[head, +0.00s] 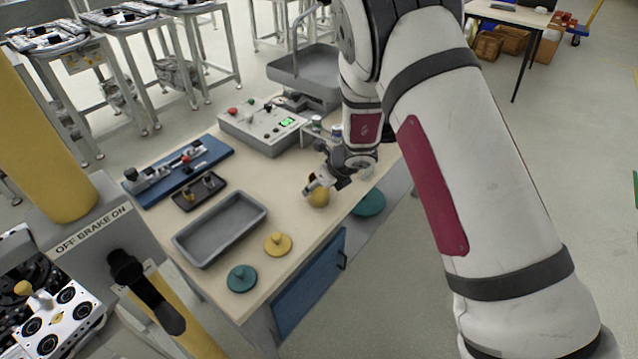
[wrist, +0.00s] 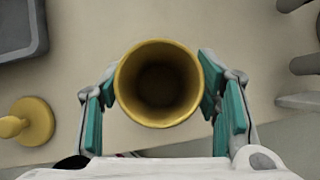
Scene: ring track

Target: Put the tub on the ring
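The tub is a round, open yellow cup (wrist: 159,119), seen from above in the wrist view with its dark inside empty. It also shows in the head view (head: 319,198), at or just above the tabletop near its right edge. My gripper (wrist: 160,85) has its teal-padded fingers on either side of the tub, with no clear gap at either wall; it looks shut on it. In the head view my gripper (head: 325,183) partly covers the tub. I cannot pick out the ring for sure. Whether the tub's base touches the table is hidden.
A yellow knobbed lid (head: 278,244), a teal knobbed lid (head: 241,278) and a grey tray (head: 221,228) lie on the table. A control box (head: 262,127) stands behind. A teal round thing (head: 369,203) sits beyond the table's right edge.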

